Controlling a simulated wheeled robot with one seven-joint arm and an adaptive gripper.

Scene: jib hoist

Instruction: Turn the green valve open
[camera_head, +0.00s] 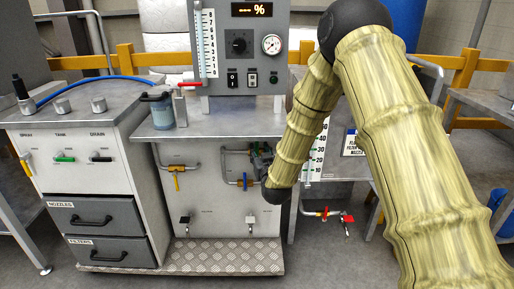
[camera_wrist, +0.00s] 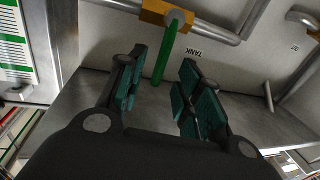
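A green valve handle (camera_wrist: 165,50) hangs from a brass-coloured valve body (camera_wrist: 167,14) on a metal pipe in the wrist view, near an upside-down "TANK" label (camera_wrist: 195,52). My gripper (camera_wrist: 160,72) is open, with one teal-padded finger on each side of the handle. Gaps show on both sides, so it is not gripped. In the head view my gripper (camera_head: 263,160) is mostly hidden behind my arm at the middle cabinet's pipework, and this handle is not visible there. Another green handle (camera_head: 64,158) sits under "TANK" on the left cabinet.
A yellow handle (camera_head: 177,181) and a blue handle (camera_head: 244,181) hang on pipes at the middle cabinet. A red handle (camera_head: 324,212) is lower right. A blue jar (camera_head: 160,112) stands on the middle worktop (camera_head: 205,124). Open floor lies in front of the cabinets.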

